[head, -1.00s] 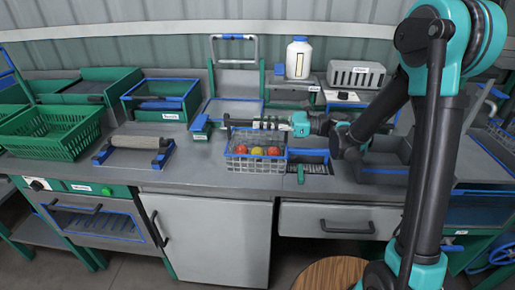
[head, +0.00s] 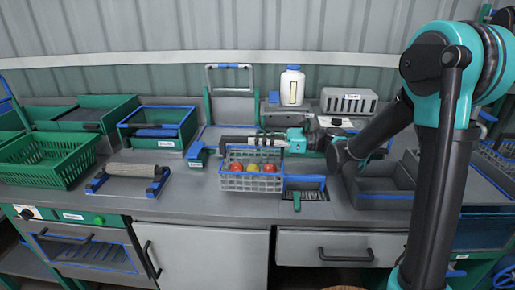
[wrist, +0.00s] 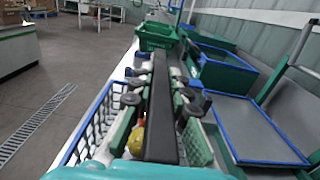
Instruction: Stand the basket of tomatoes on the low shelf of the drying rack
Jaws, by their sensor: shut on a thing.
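The basket (head: 236,182) is a grey wire basket with a blue rim, upright at the middle of the bench. Red and yellow tomatoes (head: 252,168) lie in it. My gripper (head: 238,143) reaches in from the right, level above the basket. In the wrist view my gripper (wrist: 157,100) is shut on a dark bar, which looks like the basket's handle; a yellow tomato (wrist: 137,140) shows below. I cannot tell whether the basket's bottom touches the bench. I cannot pick out the drying rack with certainty.
Left of the basket are a roller on a blue-ended stand (head: 130,170) and a green crate (head: 48,160). Behind stand a blue-rimmed green bin (head: 158,128) and a white bottle (head: 292,86). A blue-edged tray (head: 380,187) lies right. Bench (head: 190,207) in front is clear.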

